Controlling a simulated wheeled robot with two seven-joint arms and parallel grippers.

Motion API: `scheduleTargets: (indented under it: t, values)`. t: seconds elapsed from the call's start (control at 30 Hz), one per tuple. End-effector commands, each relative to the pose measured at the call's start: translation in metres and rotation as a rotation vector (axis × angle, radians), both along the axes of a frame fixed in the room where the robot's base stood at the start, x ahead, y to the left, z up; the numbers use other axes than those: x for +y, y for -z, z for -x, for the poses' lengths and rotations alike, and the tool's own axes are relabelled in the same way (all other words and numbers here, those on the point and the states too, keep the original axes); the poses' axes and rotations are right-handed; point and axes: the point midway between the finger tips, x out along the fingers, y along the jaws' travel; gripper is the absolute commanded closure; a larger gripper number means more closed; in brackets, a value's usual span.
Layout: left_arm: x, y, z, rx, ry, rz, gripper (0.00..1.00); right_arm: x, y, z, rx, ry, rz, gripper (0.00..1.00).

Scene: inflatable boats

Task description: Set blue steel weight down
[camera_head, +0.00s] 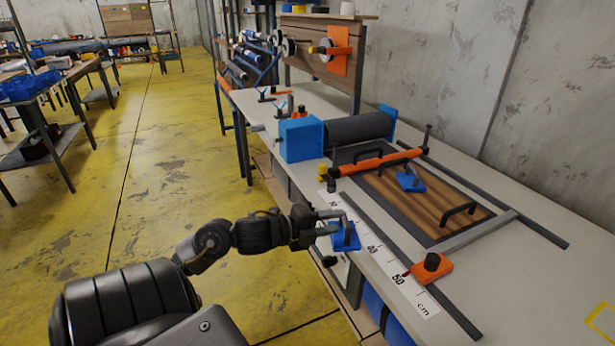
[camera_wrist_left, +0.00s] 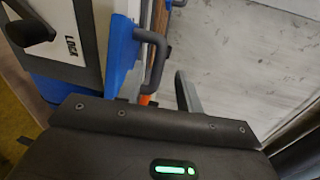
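The blue steel weight (camera_head: 345,240) is a flat blue block with a dark grey bar handle. In the left wrist view the weight (camera_wrist_left: 122,50) appears edge-on against the bench edge. The handle there lies between the fingers, with a gap to the finger on the right. The exact contact under the weight is hard to see. My right gripper is not in view.
A framed wooden panel (camera_head: 384,192) on the bench carries another blue block with a handle (camera_head: 409,181). An orange block with a black knob (camera_head: 431,266) stands by the scale (camera_head: 398,282). A dark roller (camera_head: 358,128) with blue ends is behind.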

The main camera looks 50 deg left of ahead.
Motion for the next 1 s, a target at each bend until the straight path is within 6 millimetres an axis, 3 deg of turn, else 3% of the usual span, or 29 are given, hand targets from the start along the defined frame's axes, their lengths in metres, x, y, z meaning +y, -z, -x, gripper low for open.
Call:
scheduleTargets:
  t: [0.03,0.4,0.77,0.87,0.97,1.0]
  values:
    - [0.003,0.002,0.011,0.004,0.001,-0.002,0.64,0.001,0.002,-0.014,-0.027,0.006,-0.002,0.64]
    - [0.019,-0.009,0.065,0.002,-0.001,0.000,0.64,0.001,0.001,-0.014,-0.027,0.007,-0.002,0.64]
    - [0.026,-0.007,0.075,0.010,-0.014,0.019,0.64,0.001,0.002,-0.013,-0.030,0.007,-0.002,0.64]
    - [0.044,0.022,0.068,0.063,-0.098,0.116,0.64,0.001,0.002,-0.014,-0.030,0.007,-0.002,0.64]
    - [0.071,0.090,0.063,0.177,-0.262,0.304,0.64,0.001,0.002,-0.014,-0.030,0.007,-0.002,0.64]
    - [0.080,0.127,0.064,0.238,-0.343,0.392,0.64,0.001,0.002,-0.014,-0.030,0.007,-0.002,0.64]
